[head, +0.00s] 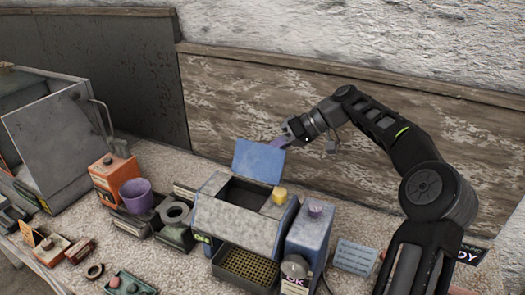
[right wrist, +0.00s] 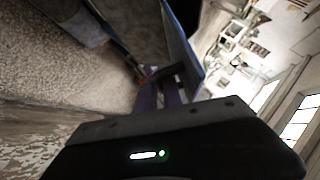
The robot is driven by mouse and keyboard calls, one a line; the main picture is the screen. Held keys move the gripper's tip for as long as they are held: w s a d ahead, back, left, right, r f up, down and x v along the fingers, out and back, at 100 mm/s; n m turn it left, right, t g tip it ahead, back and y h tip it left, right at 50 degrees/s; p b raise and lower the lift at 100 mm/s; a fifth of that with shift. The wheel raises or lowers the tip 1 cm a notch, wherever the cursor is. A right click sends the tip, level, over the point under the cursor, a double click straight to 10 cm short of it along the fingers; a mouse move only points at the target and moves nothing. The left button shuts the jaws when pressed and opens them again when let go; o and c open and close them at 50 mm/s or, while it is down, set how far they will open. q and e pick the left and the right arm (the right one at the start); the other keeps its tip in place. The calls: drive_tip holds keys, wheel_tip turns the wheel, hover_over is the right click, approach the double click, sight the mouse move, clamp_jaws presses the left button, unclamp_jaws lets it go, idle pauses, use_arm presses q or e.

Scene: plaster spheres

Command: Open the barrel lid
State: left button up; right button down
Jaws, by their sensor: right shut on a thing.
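The lid (head: 258,161) is a flat blue panel standing steeply raised above a grey-blue box-shaped machine (head: 232,217), whose dark opening shows below it. My right gripper (head: 281,141) comes in from the right and is shut on the lid at its upper right edge. In the right wrist view the lid (right wrist: 181,42) shows as a blue panel beside my purple fingers (right wrist: 172,92). The exact contact is dark and partly hidden there. My left gripper is in neither view.
A yellow knob (head: 280,195) sits on the machine's right side, beside a blue-grey canister (head: 305,232). A purple cup (head: 136,195), an orange box (head: 112,176) and an open grey cabinet (head: 62,143) stand left. A wooden wall panel (head: 235,100) is behind.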

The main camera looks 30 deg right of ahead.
drive_tip(key=shift+f, duration=0.1)
drive_tip(key=c, duration=1.9)
unclamp_jaws()
drive_tip(key=shift+s+a, duration=0.1)
drive_tip(key=shift+o, duration=0.7)
